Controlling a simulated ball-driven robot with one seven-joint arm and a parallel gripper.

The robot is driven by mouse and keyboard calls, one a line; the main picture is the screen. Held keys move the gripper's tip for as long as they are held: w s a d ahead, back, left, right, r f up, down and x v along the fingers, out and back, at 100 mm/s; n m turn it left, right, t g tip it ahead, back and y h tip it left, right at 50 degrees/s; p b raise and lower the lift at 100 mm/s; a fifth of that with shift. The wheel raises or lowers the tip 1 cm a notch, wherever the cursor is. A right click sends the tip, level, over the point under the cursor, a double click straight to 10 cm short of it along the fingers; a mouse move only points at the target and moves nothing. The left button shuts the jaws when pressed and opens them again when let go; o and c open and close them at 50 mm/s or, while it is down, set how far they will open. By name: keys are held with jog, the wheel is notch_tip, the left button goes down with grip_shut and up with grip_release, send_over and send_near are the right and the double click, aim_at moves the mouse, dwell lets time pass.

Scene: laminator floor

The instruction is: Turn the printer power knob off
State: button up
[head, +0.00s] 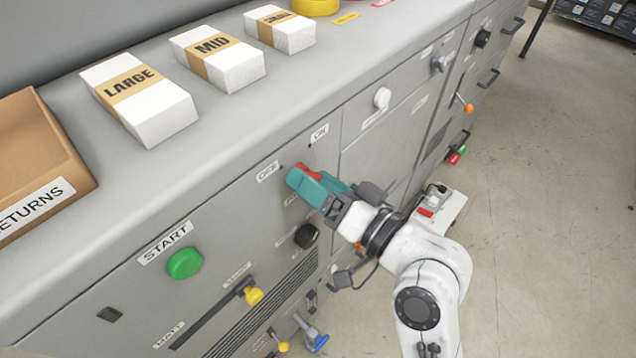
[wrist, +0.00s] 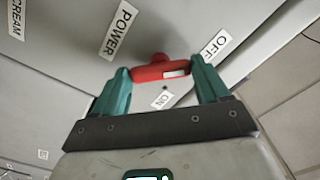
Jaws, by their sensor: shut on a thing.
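The red printer power knob (wrist: 150,72) shows in the wrist view between the two teal fingers of my gripper (wrist: 160,67). The fingers are shut on its bar ends. A white mark sits on the right half of the bar. The OFF label (wrist: 216,45) is up and right of the knob, the ON label (wrist: 164,100) below it, and the POWER label (wrist: 119,30) to its upper left. In the head view my gripper (head: 309,184) is at the panel, with a bit of the red knob (head: 308,171) showing. The OFF label (head: 268,172) is left of it.
A green START button (head: 184,263), a yellow slider handle (head: 253,295) and a black knob (head: 306,236) are on the same panel. A white knob (head: 382,98) is farther along. Paper stacks and a cardboard returns box (head: 40,150) stand on top. Open floor lies to the right.

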jog(key=shift+f, duration=0.15)
jog(key=o, duration=1.1)
jog(key=shift+c, duration=0.2)
jog(key=shift+d, duration=0.1)
jog(key=b+v, duration=0.1)
jog(key=v, duration=0.9)
jog(key=shift+s+d, duration=0.25)
